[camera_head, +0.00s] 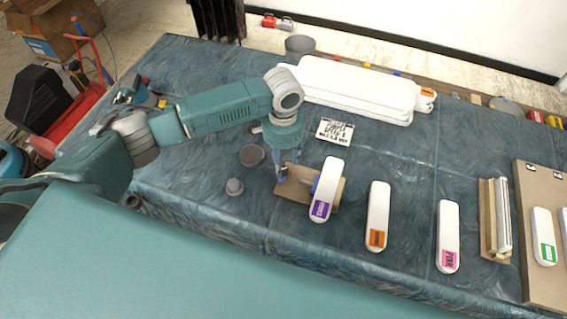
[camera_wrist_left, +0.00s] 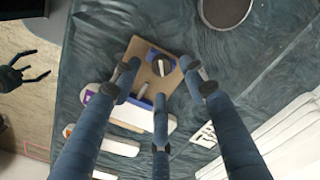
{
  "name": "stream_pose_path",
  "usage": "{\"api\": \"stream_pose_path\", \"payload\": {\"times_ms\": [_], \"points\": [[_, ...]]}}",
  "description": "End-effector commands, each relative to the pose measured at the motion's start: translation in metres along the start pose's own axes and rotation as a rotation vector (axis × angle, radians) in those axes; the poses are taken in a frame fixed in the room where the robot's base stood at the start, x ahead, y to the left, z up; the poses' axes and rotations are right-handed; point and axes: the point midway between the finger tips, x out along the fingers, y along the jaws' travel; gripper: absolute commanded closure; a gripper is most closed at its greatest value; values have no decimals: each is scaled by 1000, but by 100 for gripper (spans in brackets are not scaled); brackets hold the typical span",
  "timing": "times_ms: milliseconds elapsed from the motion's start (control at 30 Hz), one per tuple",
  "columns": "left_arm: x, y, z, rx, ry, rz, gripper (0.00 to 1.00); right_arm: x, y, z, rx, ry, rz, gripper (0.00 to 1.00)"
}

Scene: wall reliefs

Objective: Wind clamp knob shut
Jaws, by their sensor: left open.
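A wooden clamp board (camera_head: 290,192) lies on the blue-green cloth, with a white rounded piece with a purple label (camera_head: 326,185) over its right end. In the left wrist view, the board (camera_wrist_left: 131,50) carries a dark blue round part with a pale bar, seemingly the clamp knob (camera_wrist_left: 154,56). Blue clamp parts (camera_wrist_left: 147,102) show beside the white piece (camera_wrist_left: 128,114). My left gripper (camera_head: 283,172) points down over the board's left end. In the left wrist view its fingers (camera_wrist_left: 160,82) are spread around the knob area, holding nothing; contact cannot be told.
White pieces with orange (camera_head: 378,215) and pink (camera_head: 448,235) labels lie to the right. A long white stack (camera_head: 355,88) stands behind.

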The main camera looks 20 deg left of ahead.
Motion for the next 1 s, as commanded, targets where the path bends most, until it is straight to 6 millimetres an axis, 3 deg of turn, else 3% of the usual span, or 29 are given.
{"api": "stream_pose_path", "payload": {"times_ms": [200, 333, 467, 600, 833, 1000], "points": [[30, 1, 0, 1, -2, 0, 57, -7, 5, -39, -1, 55, 6, 15], [37, 0, 0, 1, 0, -1, 57, -8, 8, -60, -1, 87, 9, 15], [39, 0, 0, 1, 1, -1, 57, -8, 8, -58, -2, 83, 9, 15], [39, 0, 0, 2, 1, -1, 57, -7, 5, -43, -2, 60, 6, 15], [39, 0, 0, 2, 1, 0, 100, -7, 1, -27, -1, 37, 1, 15], [38, 0, 0, 19, 1, 0, 100, -9, 0, -31, -1, 43, 0, 15]]}}
